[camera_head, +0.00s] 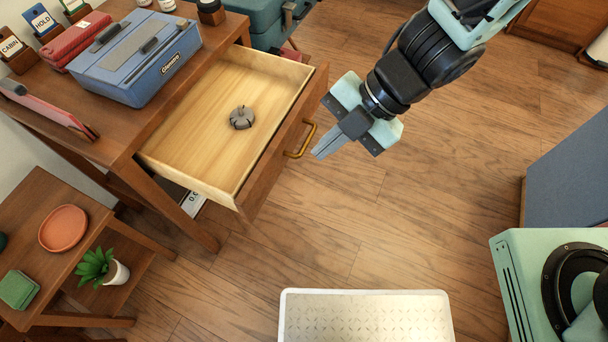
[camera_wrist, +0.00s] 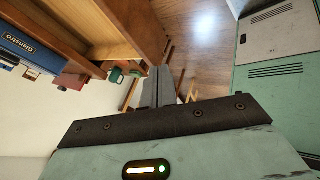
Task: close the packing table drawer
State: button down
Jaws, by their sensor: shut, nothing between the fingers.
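The packing table (camera_head: 112,150) is dark wood and stands at the upper left in the head view. Its drawer (camera_head: 187,150) is pulled well out and has a pale wooden inside. A small grey knob-like object (camera_head: 242,118) lies on the drawer's floor. A brass handle (camera_head: 301,141) is on the drawer's dark front. My gripper (camera_head: 318,154) is shut and empty, just right of the handle in the head view. I cannot tell whether it touches the handle. In the wrist view, the shut fingers (camera_wrist: 157,88) point away from the camera, with wooden furniture at upper left.
A low side table (camera_head: 60,190) holds a terracotta dish (camera_head: 63,228) and a potted plant (camera_head: 100,267). Open wooden floor (camera_head: 400,220) lies right of the drawer.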

jog(key=b, duration=0.4)
send_near(260, 186)
notch_tip(260, 186, down, 4)
jog(key=s+a, duration=0.1)
jog(key=shift+w+a+r, duration=0.1)
jog(key=shift+a+r, duration=0.05)
jog(key=shift+a, duration=0.7)
